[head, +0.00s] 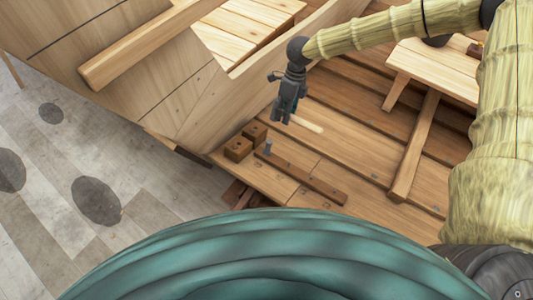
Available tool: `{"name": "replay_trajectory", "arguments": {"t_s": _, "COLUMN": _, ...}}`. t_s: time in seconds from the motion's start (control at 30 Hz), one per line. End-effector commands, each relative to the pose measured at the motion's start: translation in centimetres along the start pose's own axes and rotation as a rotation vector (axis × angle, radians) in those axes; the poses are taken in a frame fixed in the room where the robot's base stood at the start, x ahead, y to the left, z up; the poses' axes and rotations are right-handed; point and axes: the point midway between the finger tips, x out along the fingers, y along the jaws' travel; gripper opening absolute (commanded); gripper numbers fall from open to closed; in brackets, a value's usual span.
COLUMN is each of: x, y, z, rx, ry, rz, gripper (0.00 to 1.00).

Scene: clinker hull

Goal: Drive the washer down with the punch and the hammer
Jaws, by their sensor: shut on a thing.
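My gripper (283,118) hangs fingers-down over the planked wood at the middle of the head view. It is shut on what appears to be the hammer, whose pale wooden handle (307,124) sticks out to the lower right. The hammer's head cannot be told from the dark fingers. A small grey upright cylinder, probably the punch (268,146), stands below and left of the gripper, at the upper end of a dark wooden strip (310,181). The gripper is apart from it in the picture. I cannot make out the washer.
Two brown blocks with holes, one nearer (238,148) and one farther (255,131), sit left of the cylinder. A plank side wall (200,110) rises at the left. A pale bench (440,68) stands at the right. Planks right of the strip look clear.

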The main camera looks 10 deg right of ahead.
Motion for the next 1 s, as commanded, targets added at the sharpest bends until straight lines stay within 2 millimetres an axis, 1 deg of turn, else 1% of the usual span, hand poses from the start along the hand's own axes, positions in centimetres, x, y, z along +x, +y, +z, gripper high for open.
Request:
{"name": "replay_trajectory", "arguments": {"t_s": 0.17, "x": -0.2, "y": 0.0, "z": 0.0, "rx": 0.000, "ry": -0.001, "rz": 0.000, "gripper": 0.00}}
{"name": "replay_trajectory", "arguments": {"t_s": 0.27, "x": -0.8, "y": 0.1, "z": 0.1, "rx": 0.000, "ry": -0.002, "rz": 0.000, "gripper": 0.00}}
{"name": "replay_trajectory", "arguments": {"t_s": 0.6, "x": -4.3, "y": 0.1, "z": 0.1, "rx": 0.001, "ry": -0.002, "rz": 0.000, "gripper": 0.00}}
{"name": "replay_trajectory", "arguments": {"t_s": 0.7, "x": -5.0, "y": 0.0, "z": 0.0, "rx": 0.001, "ry": -0.002, "rz": 0.000, "gripper": 0.00}}
{"name": "replay_trajectory", "arguments": {"t_s": 1.0, "x": -5.1, "y": 0.0, "z": 0.0, "rx": 0.000, "ry": -0.001, "rz": 0.000, "gripper": 0.00}}
